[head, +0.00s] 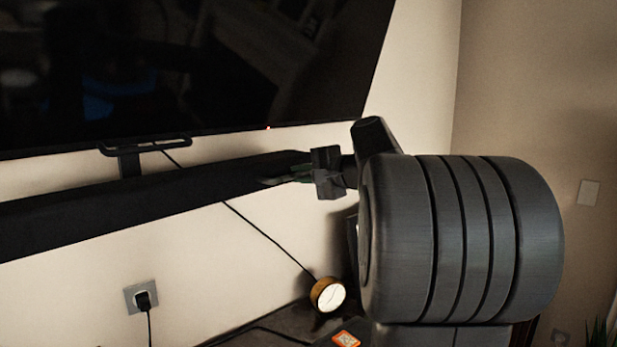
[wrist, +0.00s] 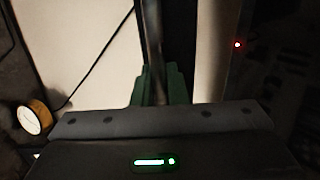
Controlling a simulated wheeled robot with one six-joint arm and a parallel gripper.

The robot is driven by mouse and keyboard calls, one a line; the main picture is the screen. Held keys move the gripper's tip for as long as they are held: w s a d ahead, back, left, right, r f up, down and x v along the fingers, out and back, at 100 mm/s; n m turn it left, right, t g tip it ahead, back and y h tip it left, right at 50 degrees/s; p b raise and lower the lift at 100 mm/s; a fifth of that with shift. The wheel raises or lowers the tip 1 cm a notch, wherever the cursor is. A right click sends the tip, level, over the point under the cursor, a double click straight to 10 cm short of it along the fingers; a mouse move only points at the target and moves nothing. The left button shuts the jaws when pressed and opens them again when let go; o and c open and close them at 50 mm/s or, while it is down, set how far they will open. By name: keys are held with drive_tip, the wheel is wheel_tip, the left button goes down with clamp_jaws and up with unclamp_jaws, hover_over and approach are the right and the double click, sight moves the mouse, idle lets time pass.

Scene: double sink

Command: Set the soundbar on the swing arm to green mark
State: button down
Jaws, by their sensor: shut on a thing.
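The long black soundbar (head: 130,205) runs below the wall screen, from the left edge to my gripper, standing off the pale wall. It also shows as a dark upright strip in the wrist view (wrist: 180,35). My gripper (head: 283,176) is at the soundbar's right end. In the wrist view its green fingers (wrist: 160,85) are shut on that end; the exact contact is dark. A green-lit bar and dot (wrist: 154,162) show on a dark panel low in the wrist view; I cannot tell if this is the mark. The swing arm is not clearly visible.
The large screen (head: 180,60) hangs just above the soundbar, its bracket (head: 140,150) beneath it. A round lit lamp (head: 328,294) stands on the surface below. A cable and a wall socket (head: 141,297) are lower left. Bare wall lies below the soundbar.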

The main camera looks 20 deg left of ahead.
drive_tip(key=c, duration=1.6)
unclamp_jaws()
drive_tip(key=shift+s+d, duration=0.1)
drive_tip(key=shift+d, duration=0.05)
drive_tip(key=shift+o, duration=0.2)
drive_tip(key=b+v, duration=0.2)
drive_tip(key=v, duration=1.1)
drive_tip(key=shift+s+d, duration=0.25)
drive_tip(key=shift+d, duration=0.1)
drive_tip(key=p+x, duration=0.2)
drive_tip(key=x, duration=1.2)
drive_tip(key=shift+r, duration=0.1)
drive_tip(key=shift+d, duration=0.1)
drive_tip(key=shift+d, duration=0.1)
